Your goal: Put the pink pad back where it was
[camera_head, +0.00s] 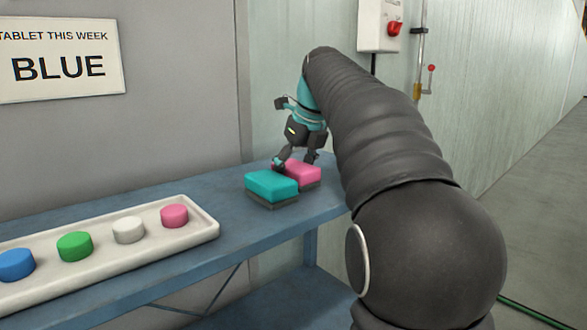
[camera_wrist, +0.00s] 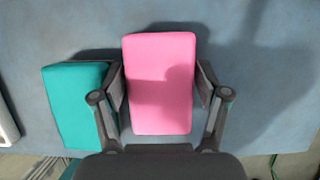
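The pink pad (camera_head: 298,174) has a dark underside and is on or very near the blue bench, just behind and right of the teal pad. It also shows in the wrist view (camera_wrist: 160,85), between the fingers of my gripper (camera_wrist: 161,85), with the gripper's shadow across it. My gripper (camera_head: 296,160) points down, one finger along each long side of the pad. Both fingertips lie very close to its edges. I cannot tell whether they press on it. The teal pad (camera_head: 271,186) lies beside my left finger in the wrist view (camera_wrist: 75,110).
A white tray (camera_head: 205,234) with blue, green, white and pink tablets stands at the left on the bench (camera_head: 232,250). A wall sign (camera_head: 60,58) reads BLUE. The bench right of the pink pad is bare up to its end.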

